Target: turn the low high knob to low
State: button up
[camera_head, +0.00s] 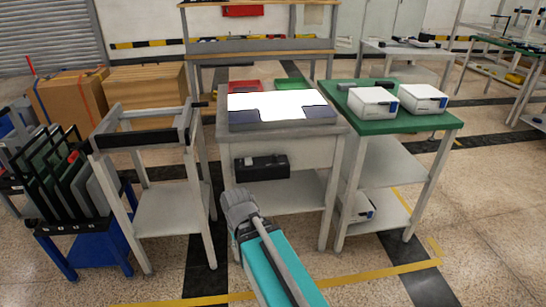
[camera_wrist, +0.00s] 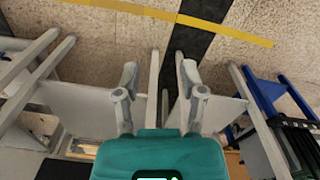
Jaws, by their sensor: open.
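I cannot make out the low high knob in either view. A black box (camera_head: 262,167) sits beneath the top of the middle workbench (camera_head: 300,145). Small marks show on its front, too small to tell whether one is a knob. My gripper (camera_wrist: 158,72) shows in the wrist view with its two grey fingers spread wide and nothing between them. It points down towards the floor between two stands. In the head view, my teal arm rises from the bottom, with its grey end in front of the workbench and apart from the black box.
A grey open-frame stand (camera_head: 165,207) is on the left, beside a blue rack (camera_head: 85,240) of panels. A green-topped table (camera_head: 395,122) with white boxes (camera_head: 372,102) stands on the right. Cardboard boxes (camera_head: 145,88) are behind. Floor (camera_head: 480,230) is clear at right front.

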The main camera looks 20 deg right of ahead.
jog(key=w+d+r+m+t+h+p, duration=0.2)
jog(key=w+d+r+m+h, duration=0.35)
jog(key=w+d+m, duration=0.35)
jog(key=m+t+h+p, duration=0.2)
jog(key=m+t+h, duration=0.2)
jog(key=h, duration=0.3)
send_near(274, 156)
jog(key=r+v, duration=0.1)
jog(key=v, duration=0.2)
jog(key=shift+f+y, duration=0.2)
jog(key=shift+y, duration=0.05)
jog(key=shift+d+f, duration=0.1)
jog(key=b+x, duration=0.5)
jog(key=x, duration=0.8)
jog(key=shift+w+d+f, duration=0.1)
jog(key=shift+w+d, duration=0.05)
jog(key=shift+d, duration=0.05)
grip_shut()
